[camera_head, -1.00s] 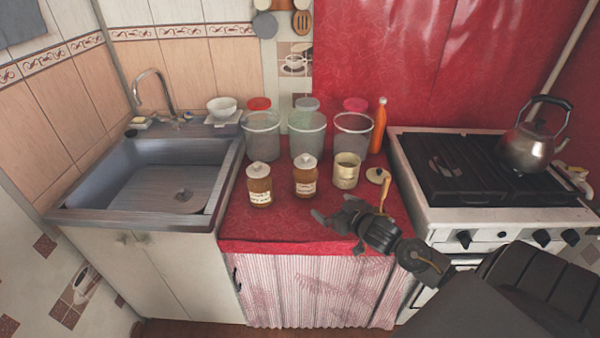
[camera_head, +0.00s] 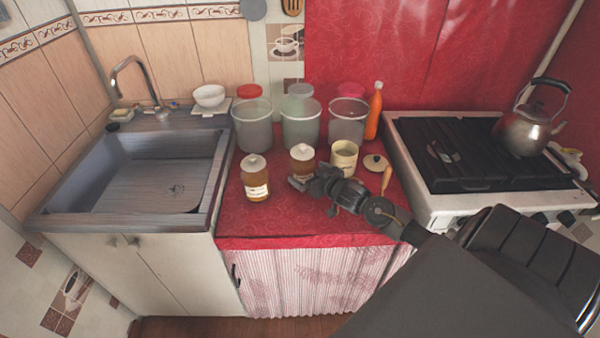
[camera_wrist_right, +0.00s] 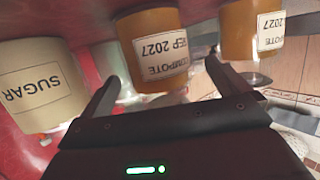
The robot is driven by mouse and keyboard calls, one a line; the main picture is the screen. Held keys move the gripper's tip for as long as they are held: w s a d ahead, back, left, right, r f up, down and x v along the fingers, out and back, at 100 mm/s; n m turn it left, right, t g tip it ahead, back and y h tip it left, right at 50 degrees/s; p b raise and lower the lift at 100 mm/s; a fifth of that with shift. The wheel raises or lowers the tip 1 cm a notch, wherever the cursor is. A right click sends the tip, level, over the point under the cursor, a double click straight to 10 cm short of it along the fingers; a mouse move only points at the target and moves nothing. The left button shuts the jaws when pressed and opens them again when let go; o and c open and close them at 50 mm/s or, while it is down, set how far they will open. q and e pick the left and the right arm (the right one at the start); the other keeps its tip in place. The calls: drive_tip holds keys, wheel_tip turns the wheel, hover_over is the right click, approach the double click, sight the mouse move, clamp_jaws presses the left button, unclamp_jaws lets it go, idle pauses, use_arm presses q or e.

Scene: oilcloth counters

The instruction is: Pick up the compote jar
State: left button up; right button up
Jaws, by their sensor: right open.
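Two amber compote jars with white lids stand on the red counter (camera_head: 285,222): the left jar (camera_head: 255,180) and the middle jar (camera_head: 302,158). The wrist view is upside down; there the middle jar (camera_wrist_right: 152,50), labelled "COMPOTE SEP 2027", lies beyond the gap between my fingers, and the left jar (camera_wrist_right: 245,28) is at upper right. My right gripper (camera_head: 313,196) is open and empty, in front of the middle jar, hiding its lower part in the head view. No finger visibly touches a jar. My left gripper is not in view.
A cream sugar jar (camera_head: 344,158) stands right of the middle jar, beside a lid (camera_head: 375,163). Several large containers (camera_head: 300,126) and an orange bottle (camera_head: 374,112) stand behind. A sink (camera_head: 140,175) lies left, a stove (camera_head: 465,155) right.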

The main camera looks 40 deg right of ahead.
drive_tip(key=shift+w, duration=0.35)
drive_tip(key=x, duration=0.3)
drive_tip(key=shift+w+d+f+p, duration=0.15)
drive_tip(key=shift+w+f+p, duration=0.05)
drive_tip(key=shift+w+p, duration=0.15)
drive_tip(key=shift+w+f, duration=0.15)
drive_tip(key=shift+w, duration=0.15)
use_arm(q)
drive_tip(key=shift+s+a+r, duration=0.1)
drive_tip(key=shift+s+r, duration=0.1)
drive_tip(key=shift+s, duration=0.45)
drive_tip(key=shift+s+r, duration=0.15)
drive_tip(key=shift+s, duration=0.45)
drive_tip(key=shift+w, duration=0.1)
use_arm(e)
drive_tip(key=c, duration=1.4)
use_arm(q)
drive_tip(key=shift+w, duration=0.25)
use_arm(e)
drive_tip(key=shift+c, duration=0.8)
